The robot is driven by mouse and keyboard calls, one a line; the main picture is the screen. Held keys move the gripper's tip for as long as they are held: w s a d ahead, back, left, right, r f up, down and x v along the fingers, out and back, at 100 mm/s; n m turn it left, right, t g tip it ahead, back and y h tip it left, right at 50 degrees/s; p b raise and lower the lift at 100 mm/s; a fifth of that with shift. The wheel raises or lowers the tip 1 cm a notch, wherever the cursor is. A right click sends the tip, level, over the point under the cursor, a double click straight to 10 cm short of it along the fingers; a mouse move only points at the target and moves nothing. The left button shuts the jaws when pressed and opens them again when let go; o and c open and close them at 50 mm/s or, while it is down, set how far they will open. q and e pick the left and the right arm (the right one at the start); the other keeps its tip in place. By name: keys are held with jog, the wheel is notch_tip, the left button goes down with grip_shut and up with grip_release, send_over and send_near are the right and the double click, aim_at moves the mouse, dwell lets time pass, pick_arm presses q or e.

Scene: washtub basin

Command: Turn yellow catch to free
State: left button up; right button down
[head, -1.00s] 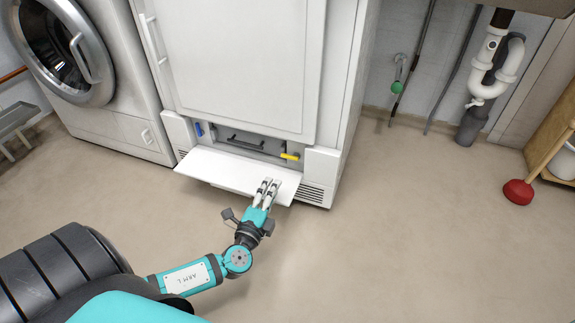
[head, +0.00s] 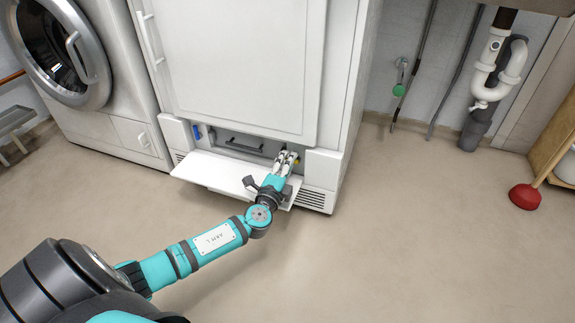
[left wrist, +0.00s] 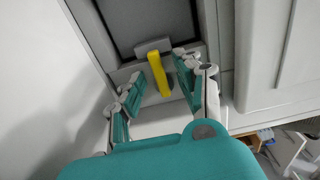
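The yellow catch (left wrist: 159,73) shows in the left wrist view as a short bar, slightly tilted, at the edge of a grey recessed panel (left wrist: 145,22). My left gripper (left wrist: 158,76) is open around it, one finger on each side, with gaps between the fingers and the catch. In the head view my left gripper (head: 287,158) reaches over the lowered white flap (head: 212,172) into the right end of the opening at the appliance's base. Its fingers hide most of the catch there. My right gripper is not in view.
A blue catch (head: 196,132) sits at the opening's left end, with a dark handle (head: 243,146) between. A front-loading washer (head: 98,120) stands left. White drain pipes (head: 497,70) and a red plunger (head: 525,197) are at right. The floor in front is clear.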

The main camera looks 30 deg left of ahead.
pick_arm(q)
grip_shut()
dwell(0.3)
jog(key=m+p, duration=0.1)
jog(key=m, duration=0.1)
jog(key=m+p, duration=0.1)
jog(key=shift+r+m, duration=0.4)
jog(key=m, duration=0.1)
jog(key=m+p, duration=0.1)
jog(key=m, duration=0.1)
jog(key=m+p, duration=0.1)
jog(key=shift+d+r+m, duration=0.25)
jog(key=shift+r+m, duration=0.05)
jog(key=m+p, duration=0.1)
jog(key=m, duration=0.2)
jog(key=m+p, duration=0.1)
jog(key=m, duration=0.1)
jog(key=shift+w+d+r+p, duration=0.1)
jog(key=shift+d+r+p, duration=0.1)
jog(key=shift+d+p, duration=0.15)
jog(key=shift+d+m+p, duration=0.1)
jog(key=shift+m+p, duration=0.45)
jog(key=shift+m, duration=0.95)
jog(key=shift+d+f, duration=0.1)
